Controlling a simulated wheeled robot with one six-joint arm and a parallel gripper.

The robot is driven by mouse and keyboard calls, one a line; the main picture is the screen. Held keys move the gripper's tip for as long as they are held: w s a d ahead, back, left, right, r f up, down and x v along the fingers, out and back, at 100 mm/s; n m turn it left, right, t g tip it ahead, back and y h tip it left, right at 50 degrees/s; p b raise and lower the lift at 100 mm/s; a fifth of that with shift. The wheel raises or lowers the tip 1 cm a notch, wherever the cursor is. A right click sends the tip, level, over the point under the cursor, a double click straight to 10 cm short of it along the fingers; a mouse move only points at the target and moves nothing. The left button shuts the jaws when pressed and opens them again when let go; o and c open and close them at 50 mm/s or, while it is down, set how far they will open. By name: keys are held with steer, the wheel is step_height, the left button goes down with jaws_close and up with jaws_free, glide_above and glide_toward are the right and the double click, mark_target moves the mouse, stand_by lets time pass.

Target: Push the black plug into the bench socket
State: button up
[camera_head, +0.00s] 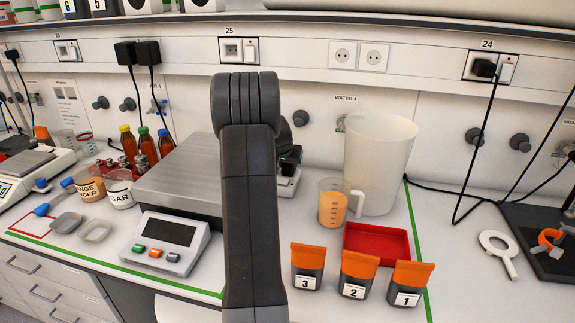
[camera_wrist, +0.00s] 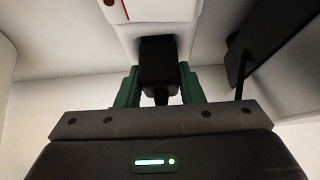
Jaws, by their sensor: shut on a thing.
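My gripper (camera_wrist: 158,74) has green fingers, shut on the sides of the black plug (camera_wrist: 157,50) in the wrist view. A short piece of black cable hangs from the plug between the fingers. The plug is against or just in front of a white block (camera_wrist: 132,36), which looks like the bench socket. I cannot tell how deep the plug sits, as its front and the socket holes are hidden. In the head view my arm covers most of this spot. The white block (camera_head: 284,187) shows low behind my arm, with the dark gripper (camera_head: 289,160) over it.
A scale (camera_head: 178,190) stands left of my arm. A large white pitcher (camera_head: 378,160), an orange-filled beaker (camera_head: 332,205) and a red tray (camera_head: 376,243) stand to the right. Orange-topped containers (camera_head: 357,275) line the front. Wall sockets (camera_head: 358,56) and black cables run along the back.

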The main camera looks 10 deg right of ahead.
steer(key=o, duration=1.3)
steer(key=shift+c, duration=0.2)
steer(key=shift+r, duration=0.1)
steer(key=b+v, duration=0.1)
steer(key=v, duration=1.2)
steer(key=shift+s+r+b, duration=0.2)
steer(key=shift+s+b, duration=0.1)
steer(key=shift+b, duration=0.05)
steer(key=p+x, duration=0.1)
steer(key=x, duration=1.2)
steer(key=shift+w+f+p, duration=0.3)
steer(key=shift+p, duration=0.1)
steer(key=shift+r, duration=0.1)
